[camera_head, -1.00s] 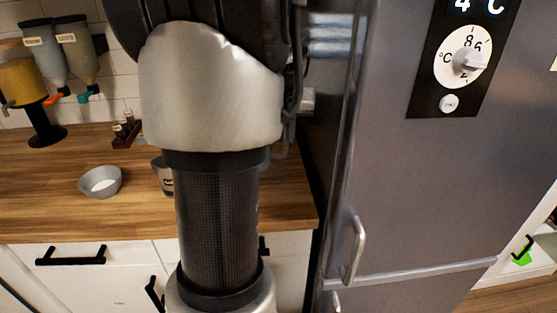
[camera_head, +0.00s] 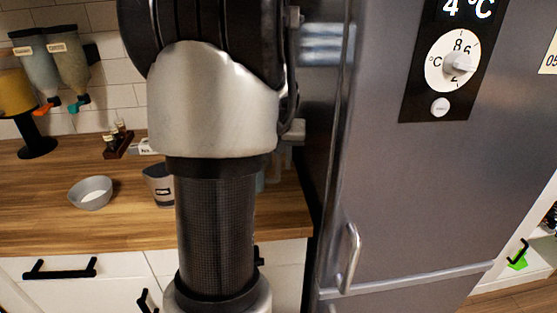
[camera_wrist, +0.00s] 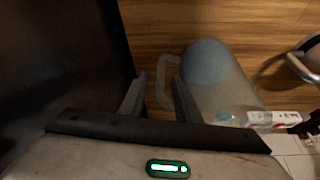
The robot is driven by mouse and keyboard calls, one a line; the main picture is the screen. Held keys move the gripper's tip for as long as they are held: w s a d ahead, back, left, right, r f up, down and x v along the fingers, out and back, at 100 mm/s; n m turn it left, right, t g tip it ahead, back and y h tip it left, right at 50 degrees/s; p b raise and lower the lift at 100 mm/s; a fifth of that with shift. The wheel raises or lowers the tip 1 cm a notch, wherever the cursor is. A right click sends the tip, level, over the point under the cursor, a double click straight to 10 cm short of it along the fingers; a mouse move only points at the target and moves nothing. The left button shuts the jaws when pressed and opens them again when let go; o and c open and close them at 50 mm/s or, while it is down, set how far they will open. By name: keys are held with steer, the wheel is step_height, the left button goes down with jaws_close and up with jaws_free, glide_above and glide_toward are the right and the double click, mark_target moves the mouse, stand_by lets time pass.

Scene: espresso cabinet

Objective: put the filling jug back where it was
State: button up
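The filling jug is a translucent container with a squared handle and a bluish round patch (camera_wrist: 205,62). In the wrist view it is on or just above the wooden counter, its height unclear. In the head view only a pale part of it (camera_head: 288,160) seems to show beside my arm, which hides the rest. My gripper (camera_wrist: 160,95) is at the handle side of the jug. Its two fingers are apart, with the handle between or just beyond them and a gap visible. Contact with the handle cannot be made out.
The tall grey fridge (camera_head: 400,200) stands close on the right. A grey bowl (camera_head: 91,193) and a grey labelled cup (camera_head: 158,186) are on the counter (camera_head: 60,225). Dispensers (camera_head: 55,70) hang at the back left. Counter around the bowl is clear.

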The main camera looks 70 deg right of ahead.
steer(key=shift+a+r, duration=0.15)
steer(key=shift+r, duration=0.5)
steer(key=p+v, duration=0.1)
steer(key=v, duration=1)
steer(key=shift+p, duration=0.4)
steer(key=shift+s, duration=0.1)
